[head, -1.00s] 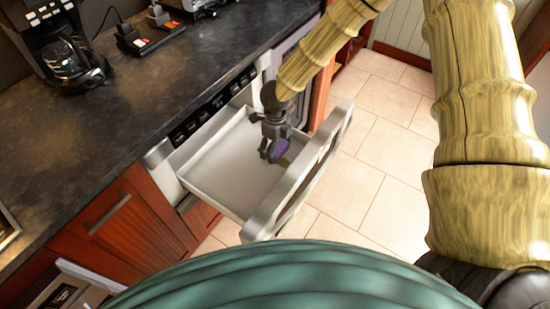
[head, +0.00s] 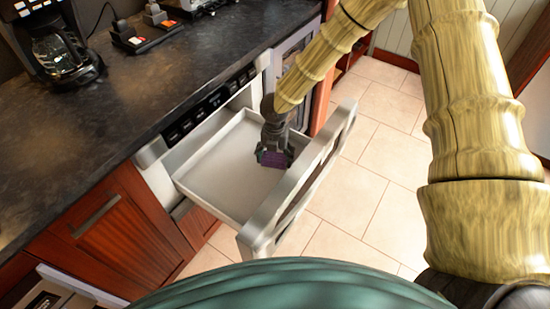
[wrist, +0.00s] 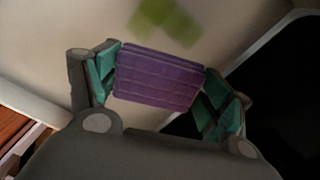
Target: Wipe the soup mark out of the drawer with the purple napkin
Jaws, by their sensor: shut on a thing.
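The purple napkin (head: 273,158) is held in my gripper (head: 274,154), low inside the open drawer (head: 215,175), near its front-right part. In the wrist view the napkin (wrist: 160,77) is a folded block squeezed between the two teal-padded fingers of my gripper (wrist: 160,85). The green soup mark (wrist: 165,18) shows on the drawer floor just beyond the napkin, with a small gap between them in the picture. I cannot tell whether the napkin touches the floor. In the head view the mark is hidden.
The drawer's thick front panel (head: 300,180) stands close to the right of my gripper. The dark countertop (head: 110,140) lies to the left, with a coffee maker (head: 60,50) at its back. The tiled floor (head: 350,190) is clear on the right.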

